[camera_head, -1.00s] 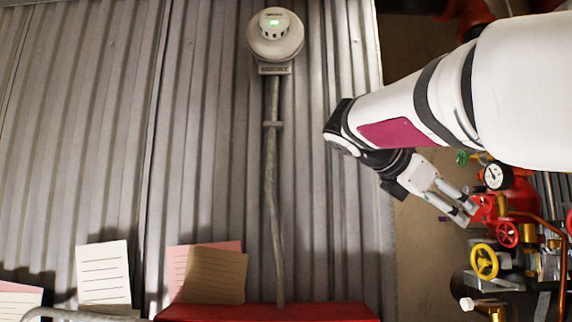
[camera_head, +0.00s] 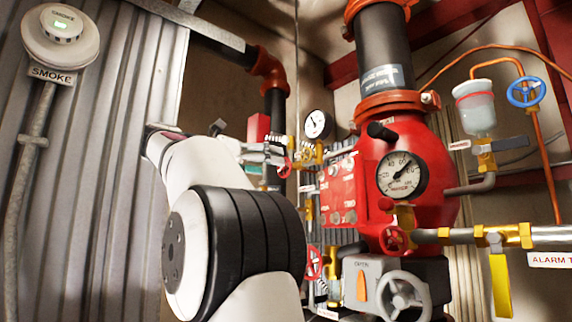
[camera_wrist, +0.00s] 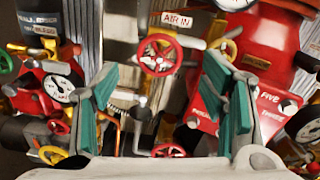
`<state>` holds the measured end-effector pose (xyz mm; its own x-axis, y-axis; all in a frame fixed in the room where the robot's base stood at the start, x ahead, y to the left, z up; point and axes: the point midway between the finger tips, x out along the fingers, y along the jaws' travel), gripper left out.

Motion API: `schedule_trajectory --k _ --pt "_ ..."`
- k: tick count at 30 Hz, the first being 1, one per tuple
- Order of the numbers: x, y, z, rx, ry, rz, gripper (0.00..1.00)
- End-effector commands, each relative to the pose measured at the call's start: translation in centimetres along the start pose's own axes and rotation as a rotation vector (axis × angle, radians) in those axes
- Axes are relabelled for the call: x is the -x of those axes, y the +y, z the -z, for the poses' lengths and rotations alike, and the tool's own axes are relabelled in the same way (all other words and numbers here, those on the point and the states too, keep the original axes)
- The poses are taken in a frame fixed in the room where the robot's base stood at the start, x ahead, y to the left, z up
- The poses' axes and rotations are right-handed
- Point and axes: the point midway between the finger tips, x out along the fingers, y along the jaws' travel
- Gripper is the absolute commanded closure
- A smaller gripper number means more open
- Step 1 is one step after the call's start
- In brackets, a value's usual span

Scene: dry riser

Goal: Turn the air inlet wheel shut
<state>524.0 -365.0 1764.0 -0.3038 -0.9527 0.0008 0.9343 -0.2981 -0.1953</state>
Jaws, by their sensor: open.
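The air inlet wheel (camera_wrist: 158,56) is a red spoked handwheel on brass fittings, just below an AIR IN label (camera_wrist: 174,18) in the wrist view. My gripper (camera_wrist: 160,80) is open. Its teal-padded fingers stand left and right of the wheel's line, with nothing between them; I cannot tell how far beyond the fingertips the wheel lies. In the head view my gripper (camera_head: 264,154) points right, close to a small red wheel (camera_head: 284,167) beside a gauge. My arm hides part of that area, and I cannot tell if this is the same wheel.
A big red valve body (camera_head: 425,160) with a pressure gauge (camera_head: 402,175) stands right of my gripper. A corrugated wall (camera_head: 95,150) with a smoke detector (camera_head: 60,36) is at left.

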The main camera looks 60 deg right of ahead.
Motion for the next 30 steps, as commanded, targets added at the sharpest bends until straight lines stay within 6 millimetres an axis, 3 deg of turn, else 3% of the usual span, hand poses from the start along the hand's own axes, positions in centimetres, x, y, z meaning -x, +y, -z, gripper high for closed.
schedule_trajectory --k 3,9,15,23,30 --pt "-2.5 -0.3 -0.1 0.001 0.001 0.004 0.34" --pt "-5.3 -0.1 0.0 0.001 0.001 0.001 0.34" --pt "-6.4 0.0 0.0 0.000 0.001 -0.001 0.34" --pt "-6.5 0.1 0.0 -0.001 0.000 -0.002 0.34" --pt "-6.4 0.1 0.0 0.000 0.000 -0.002 0.83"
